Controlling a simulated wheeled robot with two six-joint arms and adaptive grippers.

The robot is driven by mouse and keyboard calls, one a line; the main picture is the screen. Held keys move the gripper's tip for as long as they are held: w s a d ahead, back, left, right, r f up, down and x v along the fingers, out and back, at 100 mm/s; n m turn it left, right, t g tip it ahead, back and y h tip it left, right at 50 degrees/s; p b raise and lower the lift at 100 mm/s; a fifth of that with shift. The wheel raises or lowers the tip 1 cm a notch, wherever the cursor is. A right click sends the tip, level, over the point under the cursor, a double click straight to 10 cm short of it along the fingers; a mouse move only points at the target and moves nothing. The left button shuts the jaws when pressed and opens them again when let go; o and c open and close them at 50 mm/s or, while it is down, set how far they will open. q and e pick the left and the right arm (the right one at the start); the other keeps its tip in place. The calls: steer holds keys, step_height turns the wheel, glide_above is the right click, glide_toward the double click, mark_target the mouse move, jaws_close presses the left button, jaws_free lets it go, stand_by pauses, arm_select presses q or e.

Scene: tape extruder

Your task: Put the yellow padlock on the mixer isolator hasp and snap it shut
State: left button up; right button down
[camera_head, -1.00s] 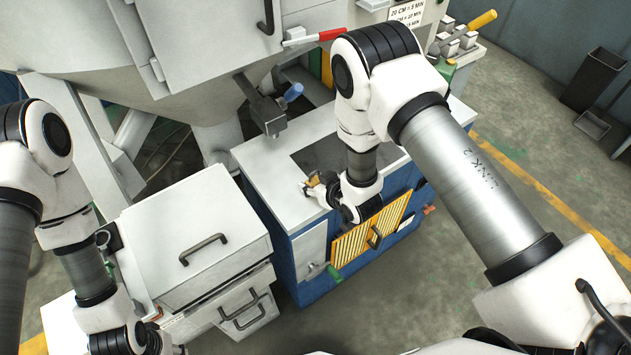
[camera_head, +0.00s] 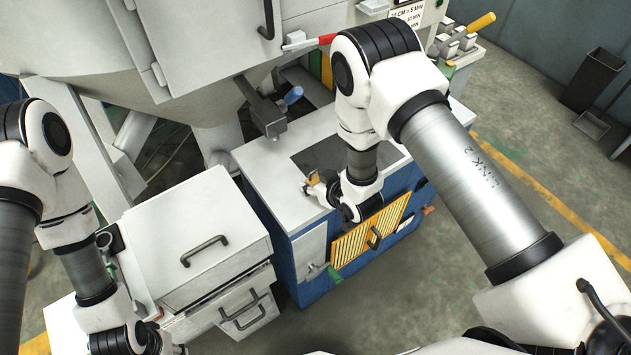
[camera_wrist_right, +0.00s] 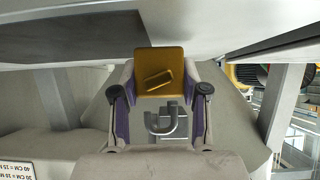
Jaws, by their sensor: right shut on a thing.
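My right gripper (camera_head: 318,188) is above the front edge of the blue cabinet's pale top in the head view. In the right wrist view, the gripper (camera_wrist_right: 160,88) is shut on the yellow padlock (camera_wrist_right: 160,68), with a finger on each side of its body. The padlock's grey hooked shackle (camera_wrist_right: 166,124) shows below the body, and its free end looks open. In the head view the padlock is only a small yellowish patch at the fingertips. My left gripper (camera_head: 160,343) is at the bottom left edge, and its fingers are unclear. I cannot make out the isolator hasp.
The blue cabinet (camera_head: 288,262) has a yellow slatted panel (camera_head: 352,247) on its front. A white box (camera_head: 195,240) stands to the left. Open floor (camera_head: 560,165) lies to the right.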

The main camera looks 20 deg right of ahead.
steer(key=shift+r+p, duration=0.85)
steer(key=shift+r, duration=0.55)
steer(key=w+d+r+b, duration=0.1)
steer(key=w+r+b, duration=0.25)
steer(key=r, duration=0.75)
steer(key=s+d+m+h, duration=0.3)
steer(key=s+d+m, duration=0.1)
steer(key=s+d, duration=0.1)
steer(key=shift+s+t+h, duration=0.2)
steer(key=shift+t+h, duration=0.1)
